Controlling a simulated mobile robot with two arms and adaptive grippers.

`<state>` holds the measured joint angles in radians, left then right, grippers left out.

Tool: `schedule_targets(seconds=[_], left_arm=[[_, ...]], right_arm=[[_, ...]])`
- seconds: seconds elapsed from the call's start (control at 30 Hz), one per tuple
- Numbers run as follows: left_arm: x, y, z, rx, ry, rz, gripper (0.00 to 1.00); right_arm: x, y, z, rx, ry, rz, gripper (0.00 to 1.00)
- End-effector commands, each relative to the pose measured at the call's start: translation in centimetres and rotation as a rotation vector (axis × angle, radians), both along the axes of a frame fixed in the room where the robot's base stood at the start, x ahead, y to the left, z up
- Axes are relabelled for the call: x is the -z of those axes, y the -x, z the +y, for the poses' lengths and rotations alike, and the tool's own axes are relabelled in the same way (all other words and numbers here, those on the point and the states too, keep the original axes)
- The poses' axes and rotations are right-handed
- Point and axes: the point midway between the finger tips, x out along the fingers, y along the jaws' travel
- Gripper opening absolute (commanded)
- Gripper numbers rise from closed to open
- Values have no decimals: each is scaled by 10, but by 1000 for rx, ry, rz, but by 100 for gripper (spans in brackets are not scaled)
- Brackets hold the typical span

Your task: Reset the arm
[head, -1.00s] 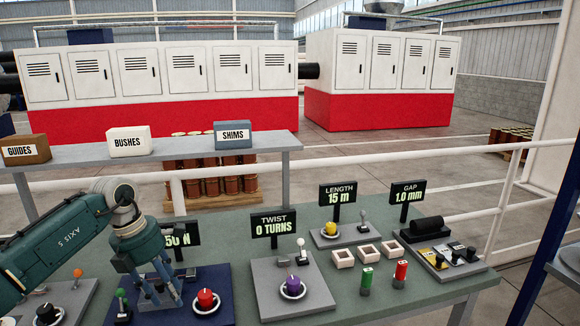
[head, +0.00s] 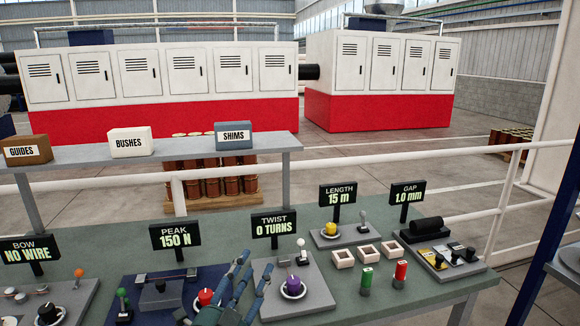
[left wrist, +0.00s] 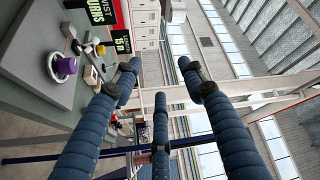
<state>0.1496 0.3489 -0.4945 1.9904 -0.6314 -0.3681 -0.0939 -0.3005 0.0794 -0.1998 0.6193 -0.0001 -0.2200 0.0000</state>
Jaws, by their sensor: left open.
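My left gripper (head: 248,274) is low in the head view, its blue-grey fingers pointing up in front of the gap between the PEAK panel and the TWIST panel. Its three fingers are spread and empty in the left wrist view (left wrist: 159,76). The red knob (head: 205,297) on the dark blue panel is just left of the fingers, and the purple knob (head: 293,286) on the grey panel is just right of them. I cannot tell whether the fingers touch a panel. My right gripper is in neither view.
The green bench (head: 345,285) carries PEAK (head: 175,236), TWIST (head: 274,226), LENGTH (head: 338,194) and GAP (head: 407,193) signs. Green (head: 367,278) and red (head: 400,273) cylinders stand on it. A shelf (head: 190,149) with boxes and a white rail (head: 460,213) lie behind.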

Motion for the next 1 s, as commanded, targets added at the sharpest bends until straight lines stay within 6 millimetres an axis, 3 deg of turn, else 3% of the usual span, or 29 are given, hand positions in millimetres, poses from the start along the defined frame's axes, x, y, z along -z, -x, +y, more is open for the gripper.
schedule_targets(seconds=[0.03, 0.1, 0.2, 0.3, 0.4, 0.6, 0.8, 0.93, 1.0], left_arm=[[31, 11, 24, -80, 97, 130, 41], [73, 29, 53, -181, 204, 298, 41], [131, 68, 85, -310, 330, 526, 41], [184, 118, 106, -421, 428, 745, 41], [221, 168, 117, -506, 495, 927, 41], [260, 246, 123, -613, 567, 1173, 41], [279, 309, 123, -683, 605, 1356, 41], [285, 347, 121, -723, 623, 1461, 41], [304, 344, 120, -728, 619, 1474, 41]], right_arm=[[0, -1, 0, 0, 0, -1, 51], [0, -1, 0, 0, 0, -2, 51], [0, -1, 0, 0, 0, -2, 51], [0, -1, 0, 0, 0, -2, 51], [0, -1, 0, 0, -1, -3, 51], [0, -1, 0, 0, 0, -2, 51], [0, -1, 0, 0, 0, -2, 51], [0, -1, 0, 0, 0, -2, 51], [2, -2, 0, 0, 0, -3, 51]])
